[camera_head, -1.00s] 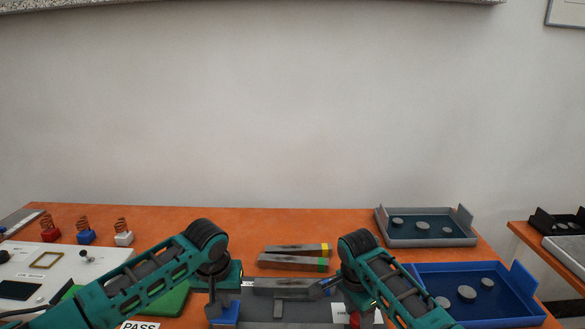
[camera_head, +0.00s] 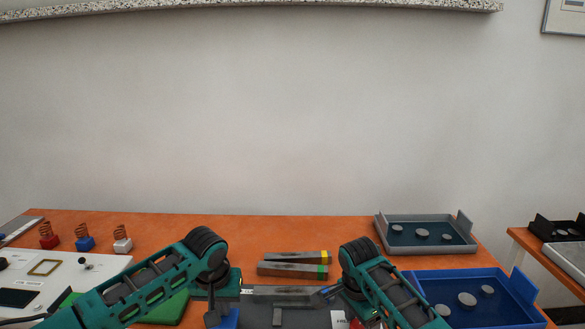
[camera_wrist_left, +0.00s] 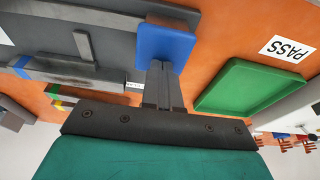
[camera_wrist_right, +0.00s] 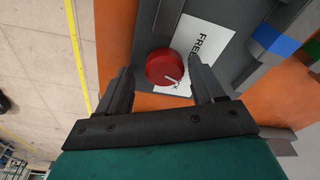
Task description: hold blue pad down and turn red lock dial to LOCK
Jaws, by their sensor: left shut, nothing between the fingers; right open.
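The blue pad (camera_wrist_left: 167,41) sits at the edge of the grey fixture (camera_wrist_left: 105,22) in the left wrist view; part of it also shows at the bottom of the head view (camera_head: 229,318). My left gripper (camera_wrist_left: 163,70) is shut and empty, its fingertips at the pad's near edge; firm contact cannot be judged. The red lock dial (camera_wrist_right: 164,67) is on the fixture beside a white label (camera_wrist_right: 205,45) reading FREE. My right gripper (camera_wrist_right: 161,76) is open, one finger on each side of the dial. A white mark shows on the dial's lower part; the other label word is partly hidden.
A blue tray (camera_head: 430,281) and grey tray (camera_head: 450,247), both with discs, stand right. Several coils stand at the left.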

